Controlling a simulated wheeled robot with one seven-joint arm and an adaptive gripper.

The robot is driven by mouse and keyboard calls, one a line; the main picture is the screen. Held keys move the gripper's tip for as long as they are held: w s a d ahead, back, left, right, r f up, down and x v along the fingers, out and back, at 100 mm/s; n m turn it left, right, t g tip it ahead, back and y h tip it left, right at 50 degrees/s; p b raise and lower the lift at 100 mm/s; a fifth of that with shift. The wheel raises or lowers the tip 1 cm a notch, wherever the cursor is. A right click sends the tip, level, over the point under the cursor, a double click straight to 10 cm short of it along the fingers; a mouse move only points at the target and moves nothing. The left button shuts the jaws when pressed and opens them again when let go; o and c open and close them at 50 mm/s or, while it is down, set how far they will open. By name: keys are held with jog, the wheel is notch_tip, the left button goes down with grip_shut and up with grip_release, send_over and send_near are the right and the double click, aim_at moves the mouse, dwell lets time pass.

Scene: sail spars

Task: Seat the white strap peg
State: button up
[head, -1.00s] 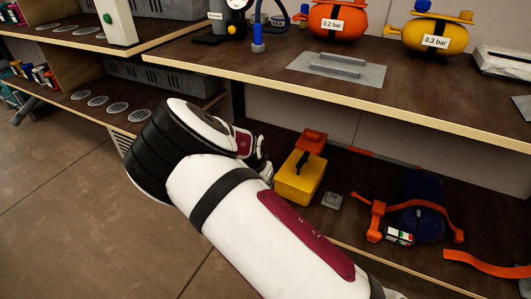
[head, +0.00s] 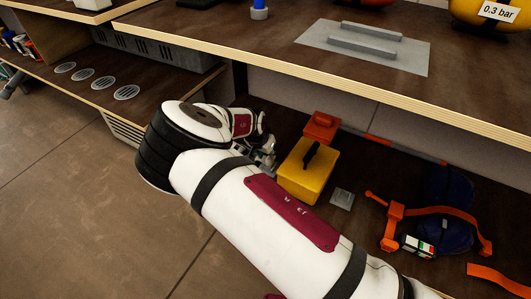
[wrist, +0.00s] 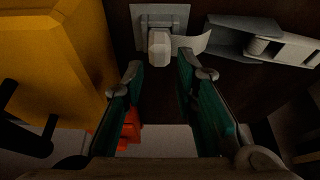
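In the wrist view, a pale peg (wrist: 159,47) with a faceted end stands at a grey square plate (wrist: 178,14). I cannot tell how deep it sits. A white strap (wrist: 193,42) runs from beside the peg toward a grey jointed fitting (wrist: 235,38) on the right. My gripper (wrist: 160,72) is open, its two green-padded fingers apart with nothing visible between them. The fingertips appear just below the peg in the picture, one to each side. In the head view my arm hides the peg and strap; my gripper (head: 264,150) is partly visible left of the yellow box.
The yellow box (head: 307,169) is close beside my gripper, with a red-orange case (head: 321,127) behind it. Another grey square plate (head: 341,198) lies right of the box, then orange-strapped gear (head: 394,225). The upper shelf edge (head: 330,83) overhangs the lower shelf.

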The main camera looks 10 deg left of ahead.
aim_at(269, 158)
jog(key=shift+b+x, duration=1.25)
jog(key=shift+x, duration=1.05)
grip_shut()
jog(key=shift+r+p, duration=1.4)
jog(key=shift+r, duration=0.7)
jog(key=shift+s+a, duration=0.15)
